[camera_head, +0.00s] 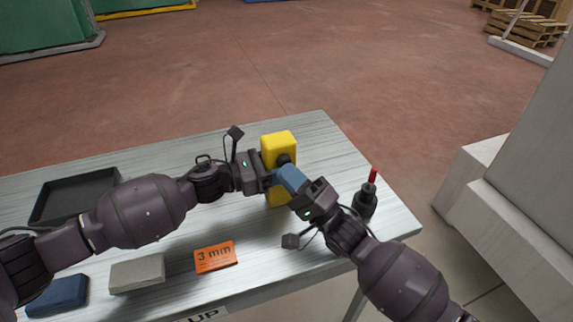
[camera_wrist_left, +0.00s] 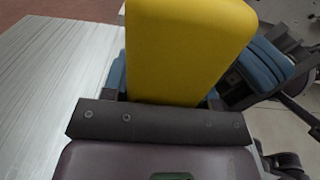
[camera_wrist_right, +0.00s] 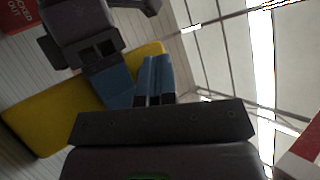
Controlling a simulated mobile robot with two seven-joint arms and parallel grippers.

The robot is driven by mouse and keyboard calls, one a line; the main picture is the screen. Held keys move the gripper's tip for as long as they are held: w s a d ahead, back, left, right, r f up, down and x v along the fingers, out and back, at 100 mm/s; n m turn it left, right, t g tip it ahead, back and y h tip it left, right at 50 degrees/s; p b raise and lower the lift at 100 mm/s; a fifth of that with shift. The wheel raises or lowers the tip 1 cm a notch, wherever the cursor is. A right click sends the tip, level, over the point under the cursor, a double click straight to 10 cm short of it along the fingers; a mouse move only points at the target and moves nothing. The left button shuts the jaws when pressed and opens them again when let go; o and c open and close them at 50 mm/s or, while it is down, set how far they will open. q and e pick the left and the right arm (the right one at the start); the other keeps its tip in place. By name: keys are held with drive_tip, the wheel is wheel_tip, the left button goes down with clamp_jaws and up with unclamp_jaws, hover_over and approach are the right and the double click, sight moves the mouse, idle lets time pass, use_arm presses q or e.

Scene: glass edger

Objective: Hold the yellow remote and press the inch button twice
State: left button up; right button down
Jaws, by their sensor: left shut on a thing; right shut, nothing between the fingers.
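The yellow remote (camera_head: 278,143) is held upright above the table in the head view. My left gripper (camera_head: 268,181) is shut on it from the left. In the left wrist view, the remote (camera_wrist_left: 185,50) rises between the blue fingers. My right gripper (camera_head: 285,174) is shut and empty, its blue fingertips at the remote's right-hand side. In the right wrist view, its closed fingers (camera_wrist_right: 155,80) are beside the remote (camera_wrist_right: 45,118) and near my left gripper (camera_wrist_right: 118,88). A dark round part shows on the remote just above the right fingertips. The inch button cannot be made out, and contact cannot be told.
The grey table (camera_head: 300,255) carries a black tray (camera_head: 42,206), an orange "3 min" card (camera_head: 215,257), a grey block (camera_head: 137,274), a blue block (camera_head: 57,296) and a dark bottle with a red tip (camera_head: 365,199). A pale machine body (camera_head: 530,150) stands right.

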drive_tip(key=shift+s+d, duration=0.3)
drive_tip(key=shift+s, duration=0.6)
drive_tip(key=shift+s+d, duration=0.25)
drive_tip(key=shift+s, duration=0.55)
drive_tip(key=shift+s+d, duration=0.3)
drive_tip(key=shift+s, duration=0.5)
drive_tip(key=shift+s+d, duration=0.25)
drive_tip(key=shift+s, duration=0.55)
idle(0.8)
drive_tip(key=s, duration=0.1)
drive_tip(key=s+d, duration=0.1)
drive_tip(key=s, duration=0.1)
drive_tip(key=shift+s, duration=0.3)
drive_tip(key=shift+w, duration=0.15)
drive_tip(key=w+a, duration=0.2)
drive_tip(key=w, duration=0.6)
drive_tip(key=shift+a, duration=0.3)
